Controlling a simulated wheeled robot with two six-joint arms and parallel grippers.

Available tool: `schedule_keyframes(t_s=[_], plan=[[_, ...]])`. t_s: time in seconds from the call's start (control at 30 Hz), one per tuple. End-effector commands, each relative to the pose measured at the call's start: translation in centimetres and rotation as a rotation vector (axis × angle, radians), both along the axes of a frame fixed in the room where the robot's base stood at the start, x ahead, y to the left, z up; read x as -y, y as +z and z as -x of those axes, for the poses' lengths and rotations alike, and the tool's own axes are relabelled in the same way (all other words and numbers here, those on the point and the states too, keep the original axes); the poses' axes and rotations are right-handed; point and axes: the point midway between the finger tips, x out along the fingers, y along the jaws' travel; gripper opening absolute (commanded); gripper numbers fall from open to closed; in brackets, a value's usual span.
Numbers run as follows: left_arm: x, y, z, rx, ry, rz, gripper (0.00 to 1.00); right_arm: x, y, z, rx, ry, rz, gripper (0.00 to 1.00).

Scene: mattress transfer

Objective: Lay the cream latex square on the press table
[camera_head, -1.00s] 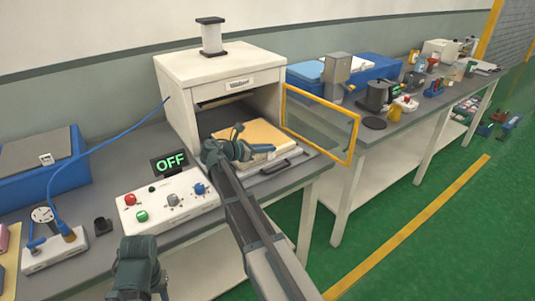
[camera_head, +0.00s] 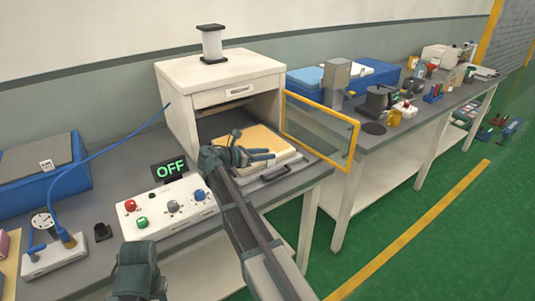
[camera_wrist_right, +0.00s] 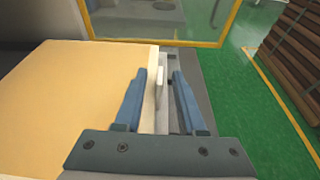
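The cream latex square (camera_head: 260,137) lies at the front opening of the white press (camera_head: 222,82), over the pale press table (camera_head: 290,162). In the right wrist view the square (camera_wrist_right: 65,95) fills the left side. My right gripper (camera_head: 262,155) is low at the square's near right part. In the wrist view its blue fingers (camera_wrist_right: 158,85) stand apart, with the square's right edge and a thin pale plate showing between them. I see no clear contact from either finger. My left gripper (camera_head: 138,285) is at the bottom, seen from behind; its fingers are unclear.
A yellow-framed guard door (camera_head: 354,145) stands open to the press's right. A control box (camera_head: 170,208) with coloured knobs and an OFF display (camera_head: 169,170) sit to the left. A black handle (camera_head: 275,174) is at the table's front.

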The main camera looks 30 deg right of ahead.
Motion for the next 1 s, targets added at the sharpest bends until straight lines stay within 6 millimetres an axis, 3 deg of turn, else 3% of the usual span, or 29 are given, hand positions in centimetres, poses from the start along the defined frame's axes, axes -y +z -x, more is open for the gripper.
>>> schedule_keyframes(t_s=[0.3, 0.5, 0.7, 1.0], plan=[[0.0, 2.3, 0.0, 0.0, 0.0, 0.0, 0.45, -6.4, 2.3, 0.5, 0.001, 0.004, 0.0, 0.39], [0.0, 3.0, 0.0, 0.0, 0.0, 0.0, 0.45, -9.2, 3.0, 0.7, 0.001, 0.004, 0.0, 0.39], [0.0, 3.3, 0.0, 0.0, 0.0, 0.0, 0.45, -10.3, 3.2, 0.9, 0.001, 0.002, 0.0, 0.39], [0.0, 3.2, 0.0, 0.0, 0.0, 0.0, 0.45, -10.4, 3.2, 0.9, 0.002, 0.002, 0.0, 0.39]])
